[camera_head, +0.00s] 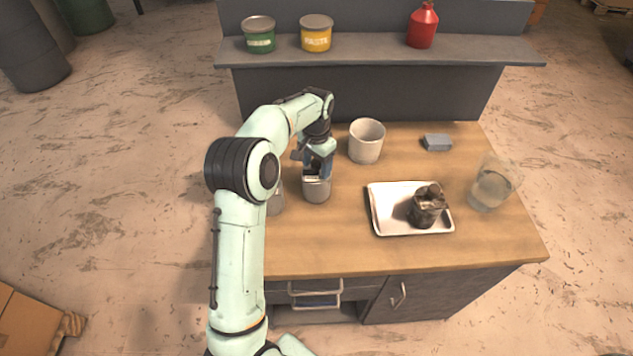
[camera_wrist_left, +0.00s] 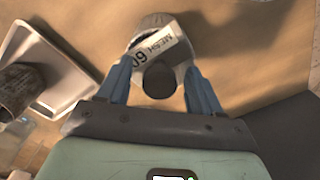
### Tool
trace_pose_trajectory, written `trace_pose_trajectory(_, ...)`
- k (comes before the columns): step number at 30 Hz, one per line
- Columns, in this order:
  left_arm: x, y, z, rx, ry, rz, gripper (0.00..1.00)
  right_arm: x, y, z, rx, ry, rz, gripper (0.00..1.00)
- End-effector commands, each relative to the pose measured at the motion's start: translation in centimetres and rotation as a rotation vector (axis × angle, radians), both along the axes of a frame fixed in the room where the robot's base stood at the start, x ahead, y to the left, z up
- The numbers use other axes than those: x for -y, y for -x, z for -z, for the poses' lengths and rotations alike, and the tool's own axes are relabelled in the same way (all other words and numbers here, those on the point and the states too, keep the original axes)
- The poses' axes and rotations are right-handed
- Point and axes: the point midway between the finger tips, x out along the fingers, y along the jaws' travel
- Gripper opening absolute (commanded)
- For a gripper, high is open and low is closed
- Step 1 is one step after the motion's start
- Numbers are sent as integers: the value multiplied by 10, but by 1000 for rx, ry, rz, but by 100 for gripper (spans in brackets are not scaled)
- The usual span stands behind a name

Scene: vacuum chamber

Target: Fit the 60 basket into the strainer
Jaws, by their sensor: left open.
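The 60 basket (camera_head: 316,190) stands on the wooden bench, a small grey cylinder below my left gripper. My right gripper is not in view.
A white tray (camera_head: 386,222) holds a dark, dirty cylinder (camera_head: 428,207). A clear vessel (camera_head: 493,184) stands at the right, a small grey block (camera_head: 437,142) at the back. Another grey object (camera_head: 275,204) is partly hidden by my arm. Two cans and a red bottle stand on the shelf (camera_head: 380,47).

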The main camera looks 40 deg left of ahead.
Motion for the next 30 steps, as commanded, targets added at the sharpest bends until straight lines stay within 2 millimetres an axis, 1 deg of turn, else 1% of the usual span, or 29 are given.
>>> trace_pose_trajectory(3, 0, 0, 0, -1, 0, 0, 65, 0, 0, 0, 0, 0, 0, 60)
trace_pose_trajectory(4, 0, 0, 0, -1, 0, 0, 59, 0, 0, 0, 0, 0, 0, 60)
trace_pose_trajectory(5, 0, 0, 0, -1, 0, 0, 49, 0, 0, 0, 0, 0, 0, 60)
trace_pose_trajectory(6, 0, 0, 0, -1, 0, 0, 36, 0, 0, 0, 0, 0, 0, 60)
trace_pose_trajectory(8, 0, 0, 0, -1, 0, 0, 16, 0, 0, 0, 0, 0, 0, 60)
trace_pose_trajectory(9, 0, 0, 0, -1, 0, 0, 3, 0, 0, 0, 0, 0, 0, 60)
trace_pose_trajectory(10, 0, 0, 0, -1, 0, 0, 0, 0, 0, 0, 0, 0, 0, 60)
trace_pose_trajectory(20, 0, 0, -2, 1, 0, 0, 0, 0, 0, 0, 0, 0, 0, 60)
trace_pose_trajectory(23, 0, 0, -6, 1, 0, 0, 0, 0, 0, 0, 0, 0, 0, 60)
trace_pose_trajectory(26, 0, -1, -14, 3, -1, 1, 0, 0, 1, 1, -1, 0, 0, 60)
trace_pose_trajectory(29, 1, -1, -29, 5, -1, 1, 0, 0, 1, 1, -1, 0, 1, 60)
trace_pose_trajectory(30, 0, -1, -37, 6, 0, 1, 0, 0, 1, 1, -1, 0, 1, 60)
